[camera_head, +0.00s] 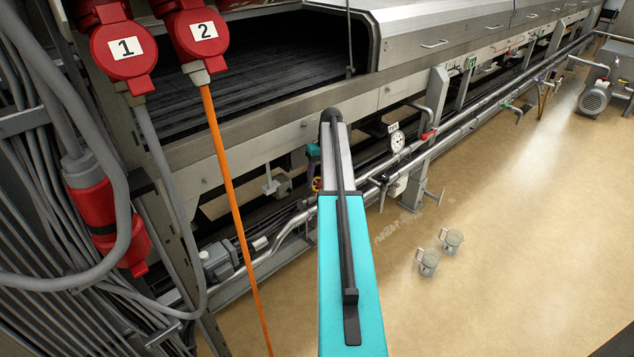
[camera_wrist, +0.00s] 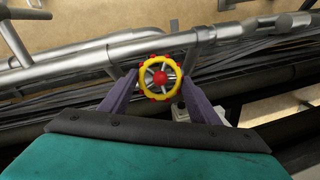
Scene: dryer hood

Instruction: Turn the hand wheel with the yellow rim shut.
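The hand wheel (camera_wrist: 160,77) has a yellow rim with red marks, grey spokes and a red hub. It faces the camera in the middle of the wrist view, in front of a steel pipe. My gripper (camera_wrist: 160,76) has its two purple fingers apart, one on each side of the wheel. The fingertips are close to the rim; I cannot tell whether they touch it. In the head view a small part of the wheel (camera_head: 317,184) shows beside my arm, which hides the rest.
Steel pipes (camera_head: 290,228) run along the machine's lower side. A pressure gauge (camera_head: 397,140) and a red-handled lever (camera_head: 428,134) are to the right. An orange cable (camera_head: 224,165) hangs at the left. Two clear jugs (camera_head: 451,240) stand on the otherwise open floor.

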